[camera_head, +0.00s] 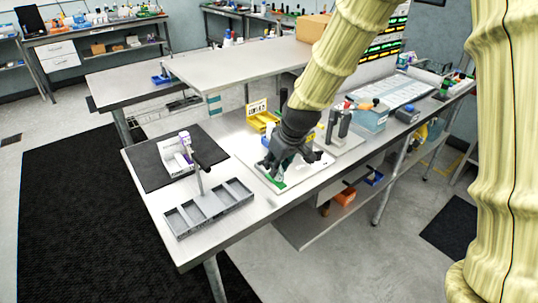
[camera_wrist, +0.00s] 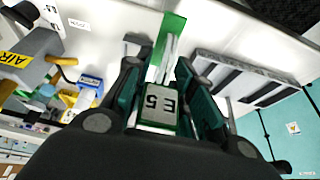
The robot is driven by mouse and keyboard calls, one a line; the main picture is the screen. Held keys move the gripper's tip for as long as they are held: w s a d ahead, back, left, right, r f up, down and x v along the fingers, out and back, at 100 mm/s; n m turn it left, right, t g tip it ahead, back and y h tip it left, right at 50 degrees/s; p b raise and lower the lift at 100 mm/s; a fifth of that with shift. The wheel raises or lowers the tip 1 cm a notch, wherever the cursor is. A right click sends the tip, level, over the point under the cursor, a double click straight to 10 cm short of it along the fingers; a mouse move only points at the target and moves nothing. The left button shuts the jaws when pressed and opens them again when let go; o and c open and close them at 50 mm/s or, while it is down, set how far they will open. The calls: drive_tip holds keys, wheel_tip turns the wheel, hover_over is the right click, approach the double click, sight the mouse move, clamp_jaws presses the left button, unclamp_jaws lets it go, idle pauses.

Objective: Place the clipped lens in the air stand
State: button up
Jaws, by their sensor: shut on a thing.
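My gripper (camera_head: 288,162) is low over the white board on the bench in the head view. In the wrist view my gripper (camera_wrist: 162,92) is shut on a green and pale clip (camera_wrist: 159,108) with a label that reads upside down, like "E5". Pale, thin parts stick out beyond the clip between the fingers; I cannot make out the lens. The air stand (camera_wrist: 28,62), grey with a yellow AIR label, is at the left of the wrist view, apart from the held clip.
A grey compartment tray (camera_head: 208,209) stands at the front left of the bench. A black mat (camera_head: 158,175) carries a small white holder and an upright post. A yellow bin (camera_head: 262,121) is behind my gripper. A plate with dark posts (camera_head: 340,128) stands to its right.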

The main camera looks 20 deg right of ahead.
drive_tip(key=shift+w+d+f+p, duration=0.1)
drive_tip(key=shift+w+f+p, duration=0.65)
drive_tip(key=shift+w, duration=0.9)
drive_tip(key=shift+w+d+f+p, duration=0.1)
drive_tip(key=shift+w+f+p, duration=0.6)
drive_tip(key=shift+w, duration=0.95)
drive_tip(key=shift+w+d+f+p, duration=0.1)
drive_tip(key=shift+w+f+p, duration=0.65)
drive_tip(key=shift+w, duration=0.9)
drive_tip(key=shift+f, duration=0.2)
drive_tip(key=o, duration=1)
drive_tip(key=shift+r, duration=0.1)
drive_tip(key=shift+b+v, duration=1.45)
drive_tip(key=shift+v, duration=4.65)
